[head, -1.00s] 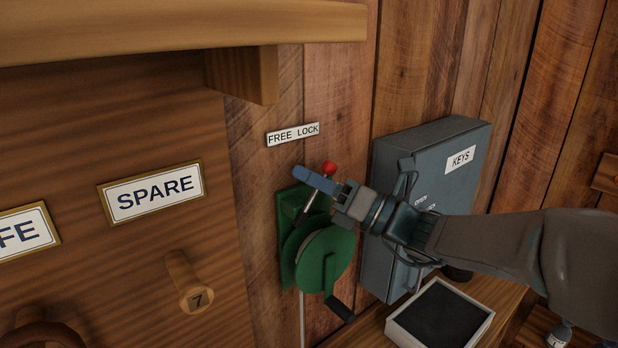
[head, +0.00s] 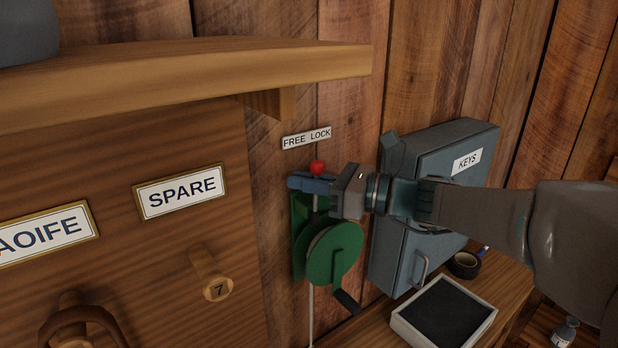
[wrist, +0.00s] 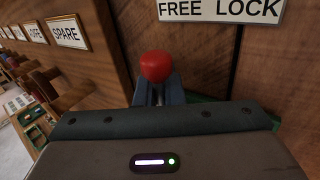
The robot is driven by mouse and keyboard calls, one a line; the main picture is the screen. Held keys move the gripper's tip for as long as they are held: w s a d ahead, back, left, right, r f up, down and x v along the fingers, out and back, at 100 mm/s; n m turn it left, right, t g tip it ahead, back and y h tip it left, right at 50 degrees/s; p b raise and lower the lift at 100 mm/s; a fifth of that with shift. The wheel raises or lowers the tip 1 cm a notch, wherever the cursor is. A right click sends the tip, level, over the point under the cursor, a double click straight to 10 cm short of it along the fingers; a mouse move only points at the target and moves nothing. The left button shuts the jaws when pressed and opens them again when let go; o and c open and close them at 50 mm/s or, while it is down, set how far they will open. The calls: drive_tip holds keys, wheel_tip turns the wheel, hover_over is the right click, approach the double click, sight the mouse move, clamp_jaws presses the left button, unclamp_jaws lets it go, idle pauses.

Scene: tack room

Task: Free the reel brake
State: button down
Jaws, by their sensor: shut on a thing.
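The green reel (head: 335,252) is mounted on the plank wall, with a crank that ends in a black handle (head: 346,302). Its brake lever has a red ball knob (head: 317,168) and stands about upright under the FREE LOCK plate (head: 306,138). My gripper (head: 308,184) comes in from the right and is shut on the lever just below the knob. In the wrist view the red knob (wrist: 156,66) rises above the blue fingers (wrist: 172,92), with the FREE LOCK plate (wrist: 222,10) behind it to the right. The fingers hide most of the lever.
A grey KEYS cabinet (head: 435,190) is on the wall right of the reel, behind my arm. A wooden shelf (head: 200,75) juts out above left. Peg 7 (head: 217,288) sticks out at left.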

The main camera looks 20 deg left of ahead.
drive_tip(key=shift+s+a+f+n, duration=0.1)
drive_tip(key=shift+s+n, duration=0.05)
drive_tip(key=shift+n, duration=0.25)
drive_tip(key=c, duration=1.8)
unclamp_jaws()
drive_tip(key=d+b, duration=0.2)
drive_tip(key=d, duration=1.2)
drive_tip(key=shift+s+r, duration=0.35)
drive_tip(key=shift+r, duration=0.05)
drive_tip(key=shift+a, duration=0.1)
